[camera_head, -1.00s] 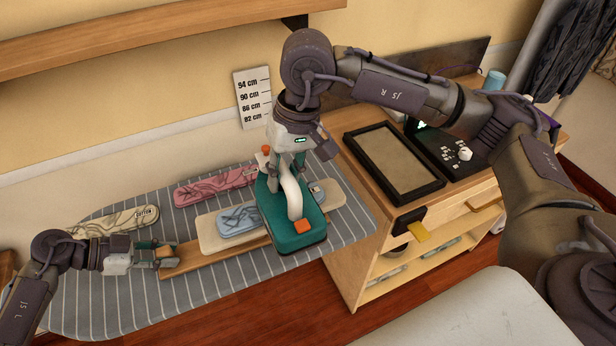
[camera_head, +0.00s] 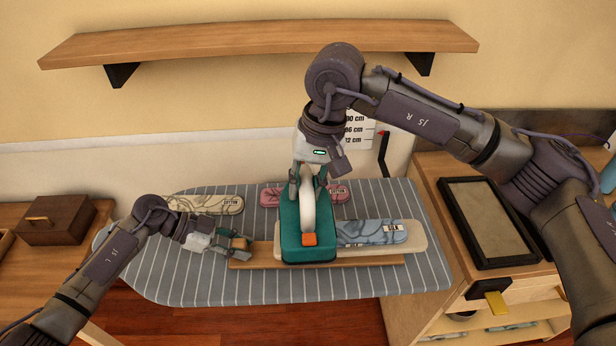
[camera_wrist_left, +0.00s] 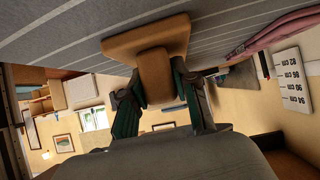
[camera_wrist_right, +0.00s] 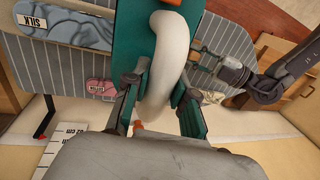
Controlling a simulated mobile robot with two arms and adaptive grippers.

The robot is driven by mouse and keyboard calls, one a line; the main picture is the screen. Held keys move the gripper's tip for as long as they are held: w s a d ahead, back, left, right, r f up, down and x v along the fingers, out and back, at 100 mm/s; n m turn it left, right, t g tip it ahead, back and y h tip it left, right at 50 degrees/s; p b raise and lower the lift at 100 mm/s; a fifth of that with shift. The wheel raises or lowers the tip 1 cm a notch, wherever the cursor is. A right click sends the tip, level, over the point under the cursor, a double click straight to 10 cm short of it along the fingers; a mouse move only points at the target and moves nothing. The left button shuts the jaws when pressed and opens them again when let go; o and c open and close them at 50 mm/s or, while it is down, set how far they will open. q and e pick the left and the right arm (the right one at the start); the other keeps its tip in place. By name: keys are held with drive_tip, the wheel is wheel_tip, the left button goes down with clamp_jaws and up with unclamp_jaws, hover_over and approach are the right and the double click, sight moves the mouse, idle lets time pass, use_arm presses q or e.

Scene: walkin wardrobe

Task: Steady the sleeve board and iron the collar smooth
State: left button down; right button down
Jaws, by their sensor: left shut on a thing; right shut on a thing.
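The sleeve board has a cream padded top (camera_head: 416,244) and a wooden base (camera_head: 375,262); it lies on the striped ironing board (camera_head: 190,278). My left gripper (camera_head: 238,245) is shut on its wooden left end, also in the left wrist view (camera_wrist_left: 154,72). A blue patterned collar marked SILK (camera_head: 372,232) lies on the padded top. My right gripper (camera_head: 307,178) is shut on the white handle of the green iron (camera_head: 290,238), also in the right wrist view (camera_wrist_right: 135,45). The iron is over the left part of the padded top, hiding what lies beneath; contact cannot be told.
A pink collar (camera_head: 272,196) and a cream collar (camera_head: 205,204) lie at the ironing board's back. A wooden box (camera_head: 55,222) stands on the left surface. A black-framed tray (camera_head: 492,215) sits on the right cabinet. A shelf (camera_head: 250,42) spans the wall above.

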drive_tip(key=shift+f, duration=2.4)
drive_tip(key=shift+d+f, duration=0.15)
drive_tip(key=shift+f, duration=0.2)
drive_tip(key=shift+d, duration=7.3)
drive_tip(key=shift+s+a, duration=0.1)
drive_tip(key=shift+a, duration=7.45)
drive_tip(key=shift+d, duration=7.65)
wheel_tip(320, 180, up, 8)
drive_tip(key=shift+a+r, duration=0.15)
drive_tip(key=shift+r, duration=0.05)
